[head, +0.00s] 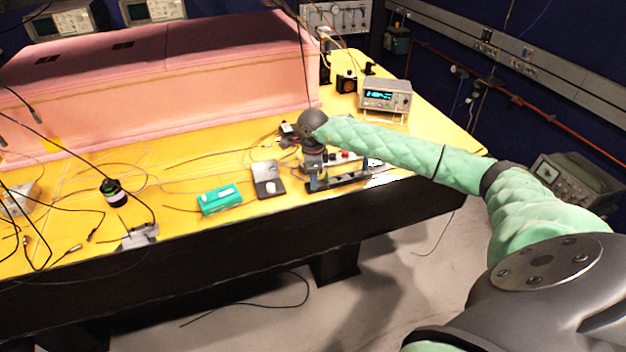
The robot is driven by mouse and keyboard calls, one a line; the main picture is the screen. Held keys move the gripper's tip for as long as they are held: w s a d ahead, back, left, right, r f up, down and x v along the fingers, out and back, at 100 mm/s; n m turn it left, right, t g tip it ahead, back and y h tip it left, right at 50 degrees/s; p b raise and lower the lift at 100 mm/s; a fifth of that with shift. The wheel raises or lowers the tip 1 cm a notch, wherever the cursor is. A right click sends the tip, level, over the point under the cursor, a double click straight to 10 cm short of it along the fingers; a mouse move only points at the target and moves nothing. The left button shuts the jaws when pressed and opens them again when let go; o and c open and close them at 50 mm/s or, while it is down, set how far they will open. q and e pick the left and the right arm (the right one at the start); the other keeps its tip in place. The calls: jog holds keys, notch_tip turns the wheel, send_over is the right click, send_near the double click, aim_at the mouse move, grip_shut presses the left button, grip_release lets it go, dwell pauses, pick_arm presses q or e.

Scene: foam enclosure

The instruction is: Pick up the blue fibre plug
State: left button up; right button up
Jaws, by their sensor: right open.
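My right arm comes in from the right, and its dark gripper (314,172) points down over the table near the front edge. It is open, but its fingertips are small and hard to make out. A small bluish patch (313,184) shows at the fingertips. It may be the blue fibre plug, but it is too small and too covered to be sure. I cannot tell if the gripper touches it. A pale device with a red knob on a dark base (352,176) stands just right of the gripper, partly behind my arm. My left gripper is not in view.
The yellow table (210,150) carries a teal box (220,200), a grey plate device (268,180), a dark bottle (114,193) and loose black cables at left. A pink foam enclosure (200,100) stands behind. A metering instrument (384,100) stands at back right.

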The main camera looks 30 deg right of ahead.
grip_shut()
dwell(0.4)
